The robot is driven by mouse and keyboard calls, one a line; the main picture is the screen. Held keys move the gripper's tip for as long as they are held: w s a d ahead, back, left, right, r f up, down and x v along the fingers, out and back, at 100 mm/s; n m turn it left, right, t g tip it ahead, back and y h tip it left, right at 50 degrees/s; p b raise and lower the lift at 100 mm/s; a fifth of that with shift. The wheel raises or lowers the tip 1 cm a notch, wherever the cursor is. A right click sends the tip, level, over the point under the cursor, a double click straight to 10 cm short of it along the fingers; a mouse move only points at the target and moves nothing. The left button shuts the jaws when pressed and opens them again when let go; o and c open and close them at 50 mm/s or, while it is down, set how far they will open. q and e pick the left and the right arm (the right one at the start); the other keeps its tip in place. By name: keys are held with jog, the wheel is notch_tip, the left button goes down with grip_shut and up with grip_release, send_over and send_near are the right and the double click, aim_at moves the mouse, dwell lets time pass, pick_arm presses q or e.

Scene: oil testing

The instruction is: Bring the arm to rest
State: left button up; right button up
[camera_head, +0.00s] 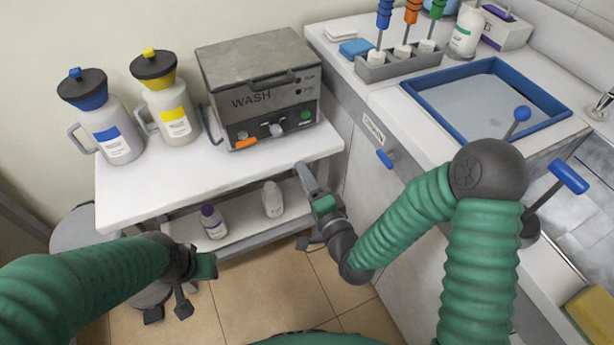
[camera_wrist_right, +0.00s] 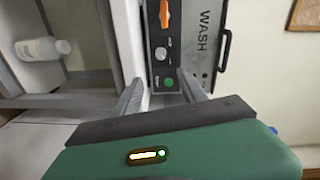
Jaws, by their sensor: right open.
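My right gripper (camera_head: 308,178) is in front of the right end of the white table, beside the grey WASH machine and below it in the head view. In the right wrist view its two fingers (camera_wrist_right: 162,88) are spread apart with nothing between them, and the machine's front panel (camera_wrist_right: 165,50) lies beyond. My right arm is bent at the elbow over the counter side. My left gripper (camera_head: 200,266) hangs low at the left, in front of the table's lower shelf.
The WASH machine (camera_head: 262,80) stands on the white table (camera_head: 130,205) beside a blue-lidded jug (camera_head: 105,125) and a yellow-lidded jug (camera_head: 168,105). White bottles (camera_head: 272,200) stand on the lower shelf. A counter with a blue-rimmed tray (camera_head: 565,112) and a sink borders the right.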

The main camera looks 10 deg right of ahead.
jog(key=shift+s+d, duration=0.15)
jog(key=shift+s, duration=0.2)
jog(key=s+d+f+n+g+h, duration=0.3)
jog(key=s+d+f+n+g, duration=0.1)
jog(key=d+f+n+g, duration=0.35)
jog(key=s+d+r+n+g+h, duration=0.1)
jog(key=s+d+n+g, duration=0.15)
jog(key=s, duration=0.45)
jog(key=s+d+r+n+g+h, duration=0.1)
jog(key=s+d+n+g, duration=0.1)
jog(key=s+d+g, duration=0.35)
notch_tip(320, 180, up, 23)
jog(key=s+a+t+p, duration=0.1)
jog(key=p, duration=2.2)
jog(key=shift+s+a+f, duration=0.2)
jog(key=shift+a, duration=0.1)
